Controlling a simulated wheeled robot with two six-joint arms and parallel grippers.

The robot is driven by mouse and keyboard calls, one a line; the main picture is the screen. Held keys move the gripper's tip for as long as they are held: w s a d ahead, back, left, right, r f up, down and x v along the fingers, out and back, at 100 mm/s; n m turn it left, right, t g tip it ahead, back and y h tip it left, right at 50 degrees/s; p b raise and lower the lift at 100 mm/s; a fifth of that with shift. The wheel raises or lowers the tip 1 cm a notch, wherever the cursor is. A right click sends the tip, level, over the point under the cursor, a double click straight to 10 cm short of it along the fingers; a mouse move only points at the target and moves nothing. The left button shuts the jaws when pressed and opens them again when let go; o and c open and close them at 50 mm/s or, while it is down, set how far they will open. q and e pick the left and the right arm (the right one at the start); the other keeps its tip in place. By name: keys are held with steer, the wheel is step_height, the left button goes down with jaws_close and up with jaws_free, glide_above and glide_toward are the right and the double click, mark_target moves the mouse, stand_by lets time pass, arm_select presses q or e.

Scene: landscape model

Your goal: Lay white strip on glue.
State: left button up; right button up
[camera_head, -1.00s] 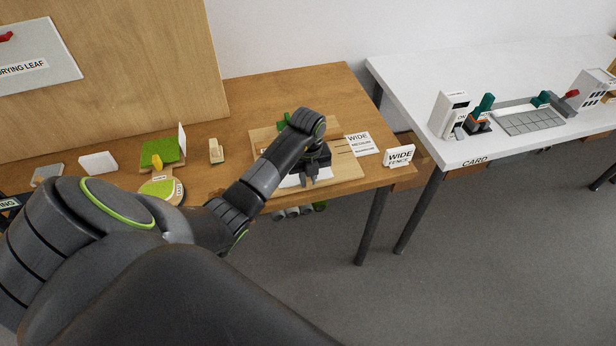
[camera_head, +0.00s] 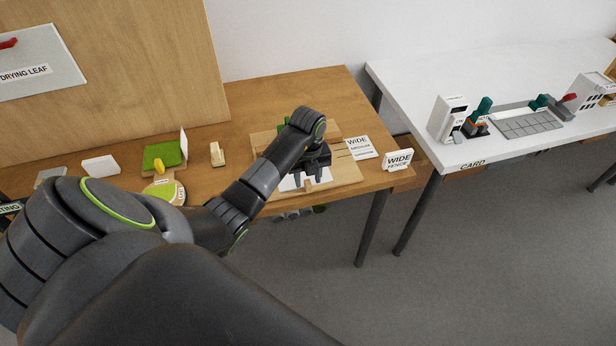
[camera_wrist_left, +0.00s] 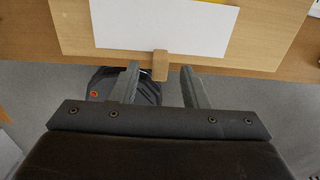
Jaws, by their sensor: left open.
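A white sheet (camera_head: 289,183), likely the white strip, lies on a wooden board (camera_head: 345,176). It also fills the top of the left wrist view (camera_wrist_left: 165,25). A small tan tab (camera_wrist_left: 160,66) sits at the sheet's near edge; it also shows in the head view (camera_head: 308,185). My left gripper (camera_wrist_left: 160,88) is open, with one finger on either side of the tab, apart from it. In the head view my left gripper (camera_head: 315,176) is over the board's near part, partly hidden by my arm. I cannot make out any glue. My right gripper is not in view.
A "WIDE" card (camera_head: 359,147) lies at the board's right, and a "WIDE FENCE" sign (camera_head: 398,159) stands near the table corner. A green block (camera_head: 164,156) and a small wooden stand (camera_head: 217,153) are to the left. A white table (camera_head: 500,90) holds models.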

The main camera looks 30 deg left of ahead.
arm_select(q)
steer(key=shift+r+p, duration=1.95)
steer(key=shift+r, duration=0.55)
